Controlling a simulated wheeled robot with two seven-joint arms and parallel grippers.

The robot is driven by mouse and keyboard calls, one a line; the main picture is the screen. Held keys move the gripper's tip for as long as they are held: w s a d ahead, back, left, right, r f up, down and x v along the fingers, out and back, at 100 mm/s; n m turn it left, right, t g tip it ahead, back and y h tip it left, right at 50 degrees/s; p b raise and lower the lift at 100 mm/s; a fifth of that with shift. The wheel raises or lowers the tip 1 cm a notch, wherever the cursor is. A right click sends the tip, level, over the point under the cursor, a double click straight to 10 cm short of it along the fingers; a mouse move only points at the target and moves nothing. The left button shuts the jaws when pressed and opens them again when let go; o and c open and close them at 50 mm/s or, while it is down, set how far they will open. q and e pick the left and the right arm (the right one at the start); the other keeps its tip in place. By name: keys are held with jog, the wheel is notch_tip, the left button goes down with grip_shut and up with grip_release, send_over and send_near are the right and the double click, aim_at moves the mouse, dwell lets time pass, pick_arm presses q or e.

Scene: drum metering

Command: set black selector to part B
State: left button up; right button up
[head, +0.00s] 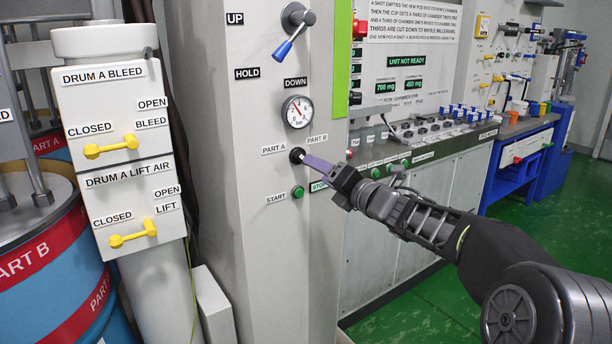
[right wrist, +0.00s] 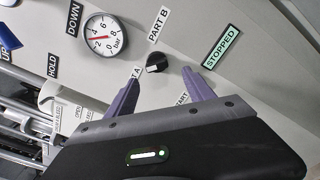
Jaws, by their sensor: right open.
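The black selector (head: 296,155) is a small round knob on the grey column, below the pressure gauge. It also shows in the right wrist view (right wrist: 157,63), where a pale mark on it faces the PART A side. The PART B label (right wrist: 159,25) is clear there; the PART A label is partly hidden by a finger. My right gripper (head: 308,159) is at the knob; in the wrist view its purple fingers (right wrist: 161,72) are open, with the knob between and slightly beyond their tips. I cannot tell whether they touch it. My left gripper is not in view.
A green START button (head: 298,192) sits just below the selector, with a STOPPED label (right wrist: 222,47) beside it. The gauge (head: 297,112) and blue-handled lever (head: 291,33) are above. Yellow-handled valves (head: 111,146) stand left. A control bench is at right.

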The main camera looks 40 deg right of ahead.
aim_at(301, 158)
jog(key=shift+s+d+r+n, duration=0.3)
jog(key=shift+r+n, duration=0.1)
jog(key=shift+r, duration=0.2)
jog(key=shift+a, duration=0.1)
jog(key=w+p, duration=0.1)
jog(key=w, duration=0.7)
jog(key=shift+s, duration=0.1)
jog(key=shift+c, duration=0.4)
jog(key=shift+f, duration=0.1)
grip_shut()
